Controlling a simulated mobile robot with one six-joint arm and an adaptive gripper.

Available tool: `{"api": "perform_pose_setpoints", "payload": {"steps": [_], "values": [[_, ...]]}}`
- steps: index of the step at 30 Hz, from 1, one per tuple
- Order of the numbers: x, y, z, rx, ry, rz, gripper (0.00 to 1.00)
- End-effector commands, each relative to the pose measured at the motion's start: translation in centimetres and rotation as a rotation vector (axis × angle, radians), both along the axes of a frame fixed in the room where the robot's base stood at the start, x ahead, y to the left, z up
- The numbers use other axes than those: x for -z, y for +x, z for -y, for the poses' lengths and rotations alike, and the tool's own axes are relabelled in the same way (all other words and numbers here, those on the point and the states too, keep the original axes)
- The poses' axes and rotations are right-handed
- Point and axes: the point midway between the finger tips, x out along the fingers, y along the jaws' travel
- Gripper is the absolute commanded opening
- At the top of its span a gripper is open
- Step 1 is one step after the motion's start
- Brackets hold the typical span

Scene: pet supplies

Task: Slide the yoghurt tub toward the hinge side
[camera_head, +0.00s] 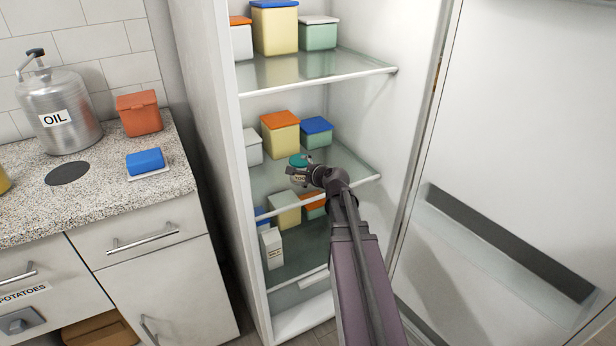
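A small white tub with a teal lid (298,160) stands on the fridge's middle glass shelf (268,182), near its front. Part of a dark label shows on it, and I take it to be the yoghurt tub. My gripper (308,173) reaches into the fridge at the tub's front right and covers part of it. The gripper is small and dark here; I cannot tell whether its fingers touch the tub or are open. The fridge door (520,120) stands open on the right, which is the hinge side.
Behind the tub are a white box (252,148), an orange-lidded yellow box (281,137) and a blue-lidded green box (316,134). The shelf right of the gripper looks clear up to the side wall. A shelf above (305,85) and a white carton (272,248) below also show.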

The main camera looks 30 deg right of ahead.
Motion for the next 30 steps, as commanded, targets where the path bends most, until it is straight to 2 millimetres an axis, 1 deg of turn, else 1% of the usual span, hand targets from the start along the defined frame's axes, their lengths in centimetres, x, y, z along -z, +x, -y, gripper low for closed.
{"api": "perform_pose_setpoints", "payload": {"steps": [1,3,9,12,17,26,27,29,30], "values": [[0.6,1.0,0.0,-0.002,0.000,0.000,1.00],[0.9,1.9,-0.1,-0.002,-0.001,0.001,1.00],[1.6,3.8,-0.4,-0.001,-0.001,0.000,1.00],[1.8,4.4,-0.5,-0.002,0.000,0.000,1.00],[1.9,4.8,-0.7,-0.002,-0.001,0.000,1.00],[1.9,4.8,-0.7,-0.002,-0.001,0.000,1.00],[1.9,4.8,-0.7,-0.002,-0.001,0.000,0.88],[1.9,4.8,-0.7,-0.002,-0.001,0.000,0.70],[1.9,4.8,-0.7,-0.002,-0.001,0.000,0.58]]}}
